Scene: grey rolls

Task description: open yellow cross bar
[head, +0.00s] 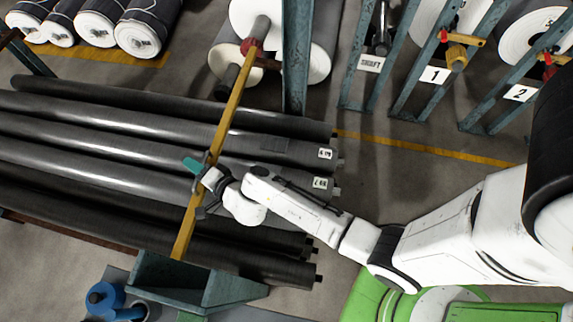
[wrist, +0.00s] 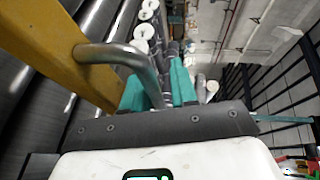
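The yellow cross bar (head: 229,110) slants across the stack of dark rolls, from a red joint (head: 250,46) at the top down to the green-grey frame. In the wrist view the bar (wrist: 48,45) fills the upper left, and a bent metal handle (wrist: 128,55) sticks out from it. My gripper (head: 196,164) is at the bar's middle, its teal fingertips beside it. In the wrist view the handle's end lies between the two teal fingers of my gripper (wrist: 158,88). I cannot tell whether they press on it.
Long dark rolls (head: 100,125) lie behind and under the bar. A blue-grey post (head: 297,60) stands at its upper right. A green-grey bracket (head: 185,283) is below. Numbered racks (head: 435,75) stand at upper right. Floor is clear between rolls and racks.

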